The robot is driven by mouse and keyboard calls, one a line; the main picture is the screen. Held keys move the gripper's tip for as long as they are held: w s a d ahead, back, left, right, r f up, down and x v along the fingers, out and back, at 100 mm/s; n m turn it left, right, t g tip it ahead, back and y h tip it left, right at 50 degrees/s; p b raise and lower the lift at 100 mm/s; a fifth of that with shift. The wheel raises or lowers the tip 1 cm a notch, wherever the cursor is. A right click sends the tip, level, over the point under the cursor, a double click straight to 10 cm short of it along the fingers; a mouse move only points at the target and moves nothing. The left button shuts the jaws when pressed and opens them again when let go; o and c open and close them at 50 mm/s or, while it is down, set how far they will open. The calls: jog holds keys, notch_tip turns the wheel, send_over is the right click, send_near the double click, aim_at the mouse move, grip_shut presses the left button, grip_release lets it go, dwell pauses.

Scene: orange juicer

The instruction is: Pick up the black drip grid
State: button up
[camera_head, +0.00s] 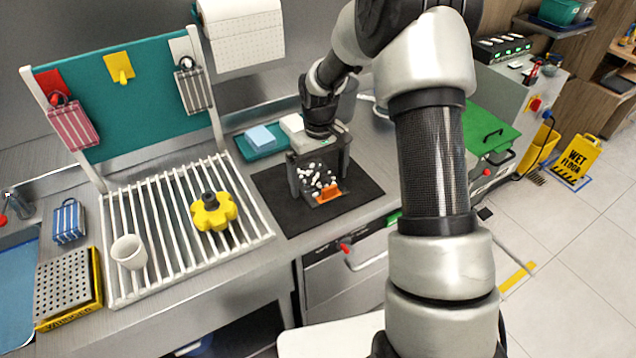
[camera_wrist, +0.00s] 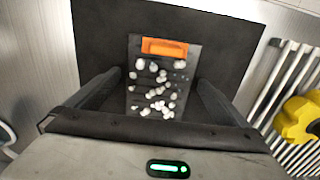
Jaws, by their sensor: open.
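The black drip grid appears to be the dark plate with white lumps and an orange tab (camera_head: 329,194) on the black mat (camera_head: 270,186). In the wrist view the dark plate (camera_wrist: 148,120) runs lengthwise between my fingers, its orange tab (camera_wrist: 165,47) at the far end. My gripper (camera_head: 319,186) is open, pointing down, with one finger on each side of the plate. It also shows in the wrist view (camera_wrist: 158,88), with gaps beside the plate. The plate's near end is hidden behind my gripper body. I cannot tell how far the fingertips are above the mat.
A white rack (camera_head: 150,222) left of the mat holds a yellow knob-like part (camera_head: 222,216) and a white cup (camera_head: 128,252). A teal tray (camera_head: 259,152) with a blue block lies behind the mat. A perforated metal tray (camera_head: 66,287) stands far left. The mat's front is clear.

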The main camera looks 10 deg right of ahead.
jog(key=c, duration=1)
jog(key=shift+r, duration=0.15)
